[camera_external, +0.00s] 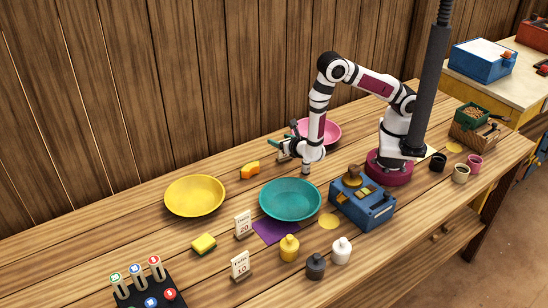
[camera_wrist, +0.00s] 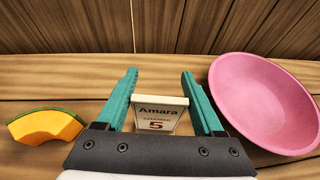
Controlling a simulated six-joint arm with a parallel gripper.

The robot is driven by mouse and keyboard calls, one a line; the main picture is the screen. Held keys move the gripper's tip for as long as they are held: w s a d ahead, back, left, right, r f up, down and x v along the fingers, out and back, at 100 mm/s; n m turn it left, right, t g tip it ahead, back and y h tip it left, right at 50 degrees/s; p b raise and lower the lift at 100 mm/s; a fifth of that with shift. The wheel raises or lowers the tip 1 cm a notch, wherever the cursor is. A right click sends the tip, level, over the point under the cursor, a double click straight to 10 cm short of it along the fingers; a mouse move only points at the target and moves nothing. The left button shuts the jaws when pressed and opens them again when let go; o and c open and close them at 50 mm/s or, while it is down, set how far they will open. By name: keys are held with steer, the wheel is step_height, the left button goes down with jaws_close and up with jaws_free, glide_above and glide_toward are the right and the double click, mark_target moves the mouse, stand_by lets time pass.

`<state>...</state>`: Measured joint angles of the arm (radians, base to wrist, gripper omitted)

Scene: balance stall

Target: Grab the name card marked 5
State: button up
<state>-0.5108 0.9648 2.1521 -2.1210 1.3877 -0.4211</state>
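The name card marked 5 (camera_wrist: 160,115) is a small white card reading "Amara" with a red 5. In the wrist view it stands upright on the wooden table between my gripper's two teal fingers. My gripper (camera_wrist: 158,76) is open, with a gap on each side of the card, and the fingers reach past it. In the external view my gripper (camera_external: 281,148) is low over the table, left of the pink bowl. I cannot clearly make out the card marked 5 there. Two other cards, marked 20 (camera_external: 243,224) and 10 (camera_external: 240,265), stand nearer the front.
The pink bowl (camera_wrist: 262,100) is close on the right and an orange melon wedge (camera_wrist: 42,127) on the left. The teal bowl (camera_external: 290,209), yellow bowl (camera_external: 194,203) and blue scale (camera_external: 362,211) stand on the table. A wooden wall (camera_external: 180,80) rises behind.

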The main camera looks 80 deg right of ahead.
jaws_close()
